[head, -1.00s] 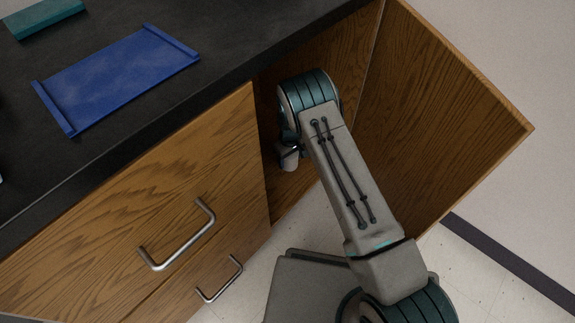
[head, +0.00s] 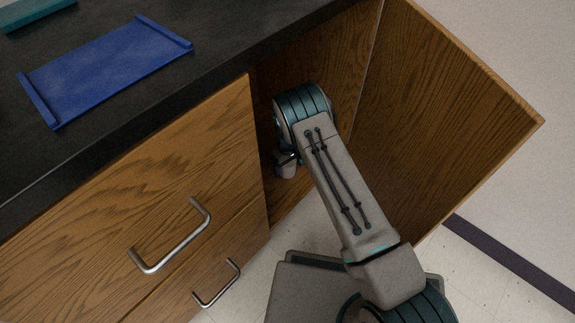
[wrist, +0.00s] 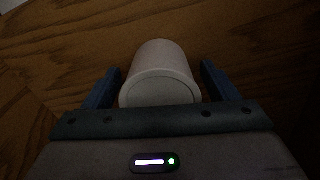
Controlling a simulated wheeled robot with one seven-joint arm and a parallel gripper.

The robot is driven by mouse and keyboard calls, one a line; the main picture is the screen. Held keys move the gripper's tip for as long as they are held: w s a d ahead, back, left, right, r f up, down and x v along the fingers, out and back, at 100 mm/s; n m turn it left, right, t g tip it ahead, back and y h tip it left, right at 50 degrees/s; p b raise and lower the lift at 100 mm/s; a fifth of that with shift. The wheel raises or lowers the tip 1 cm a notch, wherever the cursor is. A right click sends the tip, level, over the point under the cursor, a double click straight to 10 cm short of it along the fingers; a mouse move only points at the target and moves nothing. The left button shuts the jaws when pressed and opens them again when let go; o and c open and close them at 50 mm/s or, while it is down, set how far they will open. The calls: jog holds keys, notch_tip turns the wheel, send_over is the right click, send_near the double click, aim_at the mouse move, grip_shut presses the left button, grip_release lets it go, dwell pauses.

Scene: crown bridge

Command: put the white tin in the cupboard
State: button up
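The white tin (wrist: 160,75) is in the wrist view, in front of a brown wood-grain surface, with one round end facing my camera. My gripper (wrist: 161,68) is open, with one blue finger on each side of the tin and a narrow gap showing at both sides. The tin's far end and what it rests on are hard to make out in the dark. In the head view, the open cupboard (head: 340,50) has my forearm reaching into it. My arm hides the gripper there, and I cannot make out the tin for sure.
The cupboard door (head: 450,110) stands wide open to the right of my arm. A drawer front with a metal handle (head: 172,240) is close on the left. The dark countertop (head: 225,35) above holds a blue tray (head: 105,70) and a teal object (head: 35,12).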

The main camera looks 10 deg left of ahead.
notch_tip(320, 180, up, 8)
jog(key=p, duration=0.3)
jog(key=shift+f+p, duration=0.1)
jog(key=shift+p, duration=0.2)
